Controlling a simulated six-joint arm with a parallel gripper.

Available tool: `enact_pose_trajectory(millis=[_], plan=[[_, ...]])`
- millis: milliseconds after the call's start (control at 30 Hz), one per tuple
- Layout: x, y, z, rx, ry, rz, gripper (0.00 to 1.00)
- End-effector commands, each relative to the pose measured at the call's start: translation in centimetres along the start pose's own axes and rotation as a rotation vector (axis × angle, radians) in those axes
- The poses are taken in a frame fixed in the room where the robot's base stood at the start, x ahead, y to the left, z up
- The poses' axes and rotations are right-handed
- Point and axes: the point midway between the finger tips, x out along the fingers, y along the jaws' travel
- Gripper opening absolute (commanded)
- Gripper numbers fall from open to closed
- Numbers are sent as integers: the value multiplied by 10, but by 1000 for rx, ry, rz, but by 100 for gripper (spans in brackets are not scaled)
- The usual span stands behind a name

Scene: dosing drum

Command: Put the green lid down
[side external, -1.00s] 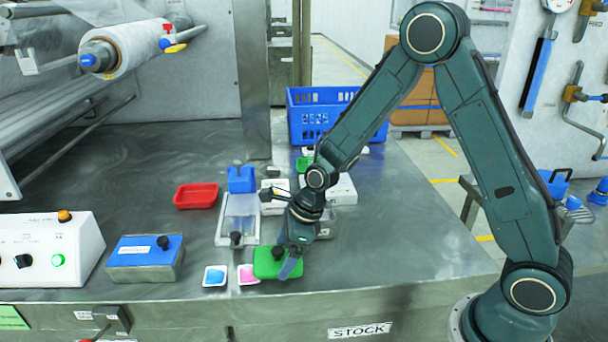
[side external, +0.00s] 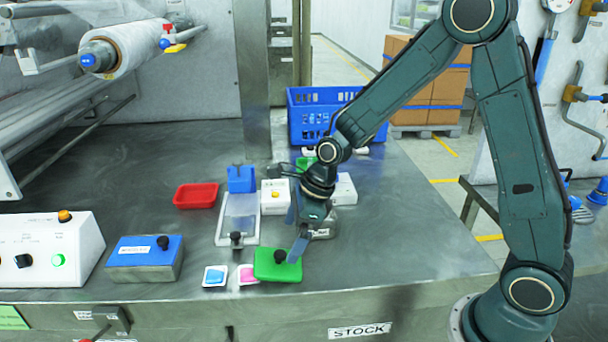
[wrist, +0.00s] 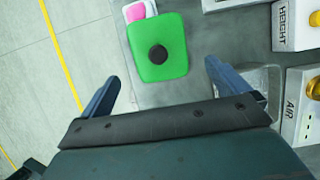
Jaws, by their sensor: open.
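The green lid (side external: 277,265) with a black knob lies flat on the steel table near its front edge. In the wrist view the lid (wrist: 172,68) shows whole, beyond the fingertips, with nothing on it. My gripper (side external: 297,226) is open and empty, just above and to the right of the lid in the side view. In the wrist view the fingers of my gripper (wrist: 160,80) are spread wide, and the knob stands between their lines but farther out. The lid appears apart from both fingers.
A pink packet (side external: 248,274) lies against the lid's left side, with a blue packet (side external: 215,276) beyond it. A blue-topped box (side external: 146,256), a white-framed tray (side external: 230,228) and a red tray (side external: 196,196) stand farther left and back. The table is clear right of the lid.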

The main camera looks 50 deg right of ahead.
Motion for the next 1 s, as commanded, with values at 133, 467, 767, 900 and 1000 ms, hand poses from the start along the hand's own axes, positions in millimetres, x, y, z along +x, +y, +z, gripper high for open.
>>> enact_pose_trajectory(millis=[133, 467, 767, 900, 1000], plan=[[-22, -1, 0, 1, -3, -3, 100], [-58, 0, 0, 1, -1, -1, 100], [-66, 0, 0, 0, 0, 1, 100], [-66, 0, 0, 0, 0, 1, 100], [-66, 0, 0, 0, 0, 1, 100]])
